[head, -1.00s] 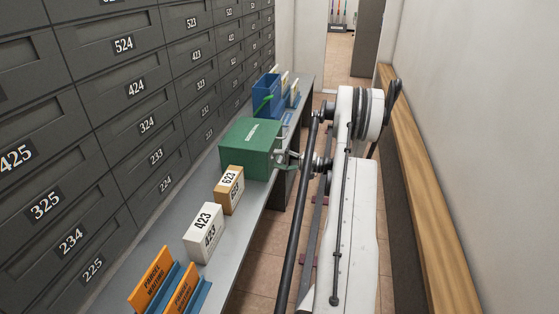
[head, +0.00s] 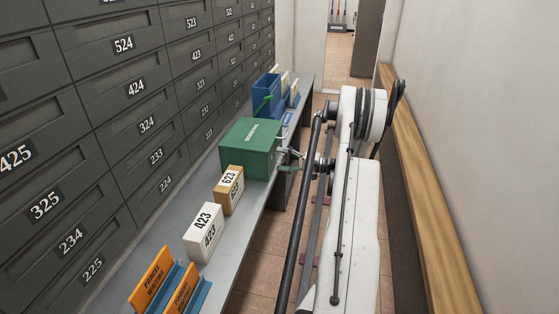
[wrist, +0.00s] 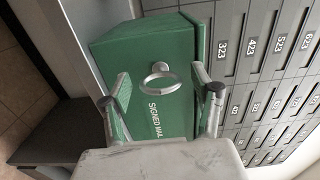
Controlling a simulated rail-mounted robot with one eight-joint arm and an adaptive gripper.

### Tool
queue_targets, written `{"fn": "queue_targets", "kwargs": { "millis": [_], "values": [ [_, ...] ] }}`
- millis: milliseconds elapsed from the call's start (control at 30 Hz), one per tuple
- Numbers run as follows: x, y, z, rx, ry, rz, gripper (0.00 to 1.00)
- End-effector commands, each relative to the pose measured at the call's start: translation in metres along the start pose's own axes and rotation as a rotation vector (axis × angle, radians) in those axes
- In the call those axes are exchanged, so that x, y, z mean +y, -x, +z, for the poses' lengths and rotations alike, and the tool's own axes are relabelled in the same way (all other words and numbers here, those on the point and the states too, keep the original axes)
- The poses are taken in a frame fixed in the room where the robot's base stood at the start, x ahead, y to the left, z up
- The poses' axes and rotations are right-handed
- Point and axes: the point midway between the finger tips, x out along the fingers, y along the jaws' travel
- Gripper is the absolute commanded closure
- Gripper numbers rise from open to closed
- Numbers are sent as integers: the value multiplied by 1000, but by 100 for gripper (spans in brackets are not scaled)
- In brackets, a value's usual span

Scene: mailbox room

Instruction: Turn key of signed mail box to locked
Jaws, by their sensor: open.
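The green signed mail box (head: 246,152) stands on the grey shelf in the head view. In the wrist view the box (wrist: 145,50) fills the middle, with "SIGNED MAIL" lettering on its side. The key (wrist: 160,69) sticks out of that face, with a silver ring-shaped bow. My gripper (wrist: 160,80) is open, with one finger on each side of the key's ring and gaps between. In the head view my gripper (head: 289,160) is at the box's right face. The key's lock is not clearly visible.
A blue holder (head: 267,92) stands behind the box. A tan 623 box (head: 229,190) and a white 423 box (head: 204,233) stand in front of it. Dark numbered lockers (head: 140,125) line the left; a wooden rail (head: 425,180) runs along the right wall.

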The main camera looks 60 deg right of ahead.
Motion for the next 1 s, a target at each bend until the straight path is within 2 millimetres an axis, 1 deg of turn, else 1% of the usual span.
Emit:
{"fn": "queue_targets", "kwargs": {
  "millis": [300,500,600,700,1000],
  "values": [
    [0,62,-1,4,0,0,40],
    [0,93,0,2,0,0,40],
    [0,103,0,2,0,0,40],
    [0,108,0,2,0,0,40],
    [0,109,0,0,0,0,40]
  ]
}}
